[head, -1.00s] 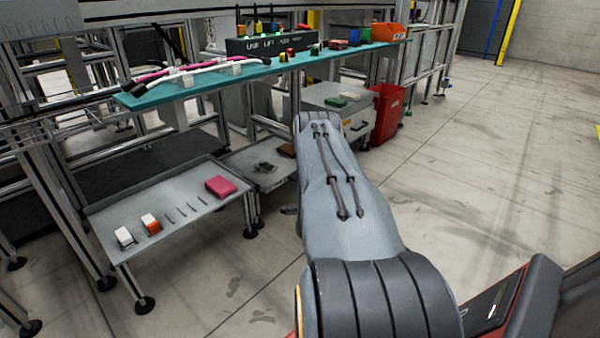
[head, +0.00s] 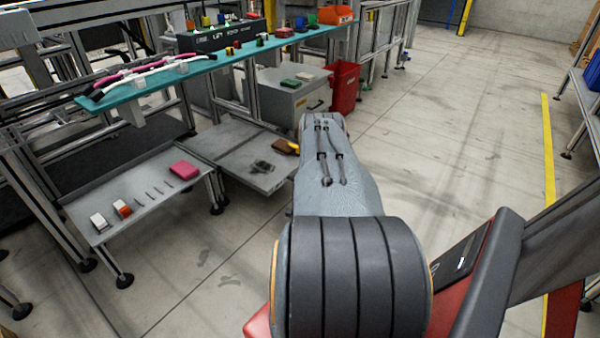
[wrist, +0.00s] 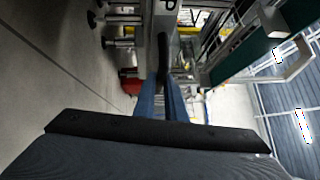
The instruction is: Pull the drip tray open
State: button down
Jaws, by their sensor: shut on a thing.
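In the wrist view, the blue fingers of my gripper (wrist: 160,88) are closed around a dark bar-shaped handle (wrist: 164,58), in front of a grey panel.
A low shelf (head: 140,215) with a pink block and small parts stands left of the tray. A teal bench top (head: 215,63) runs above. A grey cabinet (head: 290,100) and a red bin (head: 344,87) stand behind. The floor at right is clear.

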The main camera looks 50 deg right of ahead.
jog(key=shift+s, duration=0.75)
jog(key=c, duration=1.8)
grip_release()
jog(key=shift+p+v, duration=1.45)
jog(key=shift+v, duration=2.4)
